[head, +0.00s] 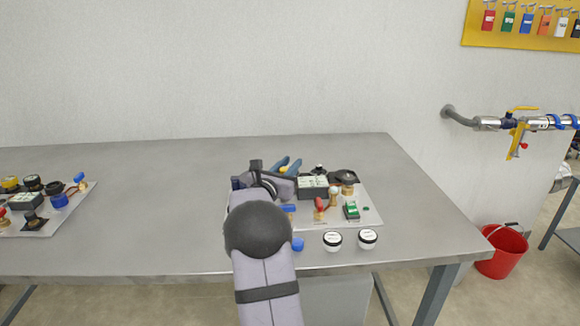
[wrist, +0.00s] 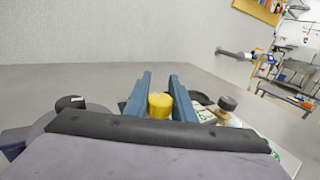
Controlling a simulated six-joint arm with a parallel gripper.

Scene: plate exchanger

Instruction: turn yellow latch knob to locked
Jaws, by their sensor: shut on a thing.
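The yellow latch knob (wrist: 160,105) stands between the two blue fingers of my gripper (wrist: 160,95) in the wrist view. The fingers are shut on its sides. In the head view my gripper (head: 287,166) is over the left part of the panel (head: 365,205) on the table. Only a little of the yellow knob (head: 284,170) shows there, between the blue fingers. The base of the knob and any locked marking are hidden, so its turn angle cannot be told.
Beside the knob are a meter box (head: 313,188), a red-handled valve (head: 320,206), a green switch (head: 352,210) and a black knob (head: 345,176). Two white-topped round pieces (head: 368,237) sit at the panel's front. Another panel (head: 60,215) lies far left. The table between is clear.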

